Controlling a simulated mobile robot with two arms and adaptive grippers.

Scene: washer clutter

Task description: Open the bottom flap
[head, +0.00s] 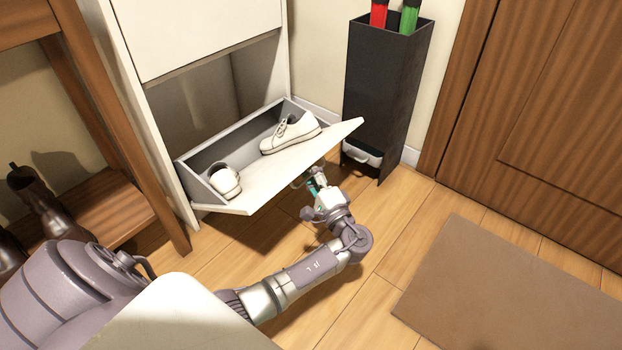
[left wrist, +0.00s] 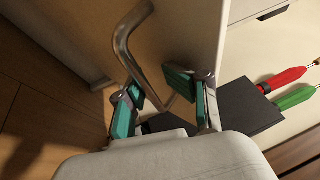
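The bottom flap (head: 285,170) of the white shoe cabinet is tilted outward, open at the top. Two white shoes lie in its compartment, one at the right (head: 290,133) and one at the left (head: 225,181). My left gripper (head: 314,180) is at the outer face of the flap, near its right side. In the left wrist view, a bent metal handle (left wrist: 124,42) stands out from the flap (left wrist: 185,35). The handle's lower part reaches between the teal finger pads of my left gripper (left wrist: 155,92), which are spread apart. Contact with the handle cannot be told. My right gripper is not in view.
The upper cabinet flap (head: 205,35) is closed. A dark umbrella stand (head: 385,95) with red and green umbrellas stands right of the cabinet. A wooden rack (head: 105,205) with dark boots is at the left. A brown mat (head: 510,285) lies before the wooden door (head: 545,120).

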